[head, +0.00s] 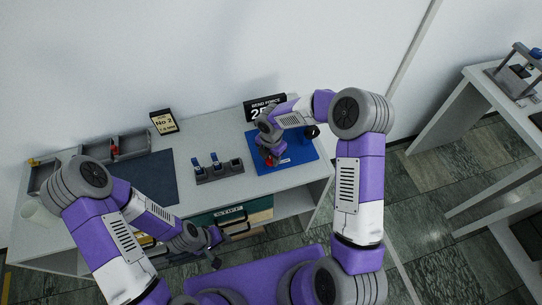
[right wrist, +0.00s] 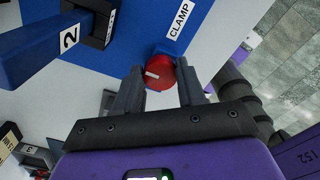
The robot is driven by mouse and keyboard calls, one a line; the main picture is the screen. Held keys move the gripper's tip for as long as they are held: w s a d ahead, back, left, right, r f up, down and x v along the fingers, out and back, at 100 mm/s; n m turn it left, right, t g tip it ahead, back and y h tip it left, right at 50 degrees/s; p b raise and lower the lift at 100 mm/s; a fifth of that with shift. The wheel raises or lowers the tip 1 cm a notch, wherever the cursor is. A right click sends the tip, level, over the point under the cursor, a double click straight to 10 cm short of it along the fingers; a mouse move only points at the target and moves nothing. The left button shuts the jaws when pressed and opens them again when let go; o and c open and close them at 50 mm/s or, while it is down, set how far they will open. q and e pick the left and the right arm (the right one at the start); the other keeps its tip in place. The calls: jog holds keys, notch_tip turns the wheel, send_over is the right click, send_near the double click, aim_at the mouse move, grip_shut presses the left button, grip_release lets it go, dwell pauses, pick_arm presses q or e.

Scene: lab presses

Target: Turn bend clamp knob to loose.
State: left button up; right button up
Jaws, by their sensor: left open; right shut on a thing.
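The red clamp knob (right wrist: 157,76) has a white pointer mark and sits beside a white "CLAMP" label (right wrist: 179,22) on a blue base in the right wrist view. My right gripper (right wrist: 160,82) is shut on the knob, one finger on each side. In the head view the right gripper (head: 269,155) hangs over the blue mat (head: 297,154) and largely hides the knob. My left gripper (head: 214,248) is open and empty, low in front of the table's front edge.
A "BEND FORCE" sign (head: 264,107) stands behind the blue mat. A grey rack with blue-handled pieces (head: 220,173) stands left of it, near a dark mat (head: 150,175). A "No 2" card (head: 163,122) and grey bins (head: 128,147) are at the back left.

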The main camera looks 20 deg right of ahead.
aim_at(271, 159)
jog(key=o, duration=1.1)
jog(key=shift+c, duration=0.2)
notch_tip(271, 159, up, 8)
jog(key=shift+f+p, duration=0.2)
jog(key=shift+p, duration=0.1)
